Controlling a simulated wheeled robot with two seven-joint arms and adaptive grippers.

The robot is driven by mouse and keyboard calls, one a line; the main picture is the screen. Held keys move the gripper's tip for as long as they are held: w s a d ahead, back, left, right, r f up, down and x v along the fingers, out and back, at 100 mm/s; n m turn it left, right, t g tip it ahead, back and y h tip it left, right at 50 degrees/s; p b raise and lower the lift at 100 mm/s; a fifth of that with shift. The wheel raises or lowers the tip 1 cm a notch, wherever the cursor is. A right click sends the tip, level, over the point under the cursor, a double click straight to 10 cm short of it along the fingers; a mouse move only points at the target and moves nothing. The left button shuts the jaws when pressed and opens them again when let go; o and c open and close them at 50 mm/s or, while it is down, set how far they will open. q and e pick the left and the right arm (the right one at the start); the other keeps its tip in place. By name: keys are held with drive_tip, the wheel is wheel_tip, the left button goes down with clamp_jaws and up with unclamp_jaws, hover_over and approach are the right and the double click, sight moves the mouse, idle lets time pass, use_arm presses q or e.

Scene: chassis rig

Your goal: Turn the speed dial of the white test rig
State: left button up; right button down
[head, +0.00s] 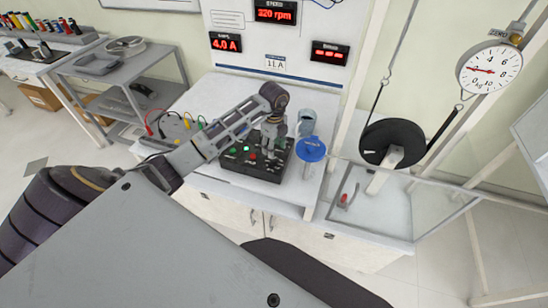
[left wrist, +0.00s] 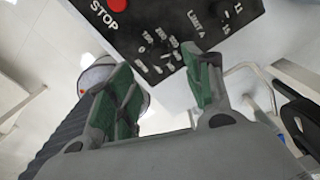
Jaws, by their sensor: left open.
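My left gripper (head: 270,146) is over the right part of the box, fingers open. In the left wrist view the open green-padded fingers (left wrist: 161,84) point at the box face (left wrist: 185,18); a ring of numbers (left wrist: 160,48) shows beyond the gap between them. I cannot make out the dial knob clearly or whether a finger touches it. My right gripper is out of view.
A black wheel (head: 391,140) and a hanging scale (head: 489,69) are further right. Cable leads (head: 176,122) lie left of the box.

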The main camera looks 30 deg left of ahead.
sight(274, 161)
use_arm(q)
drive_tip(key=shift+f+p, duration=0.3)
drive_tip(key=shift+f, duration=3.25)
drive_tip(key=shift+c, duration=0.3)
drive_tip(key=c, duration=1)
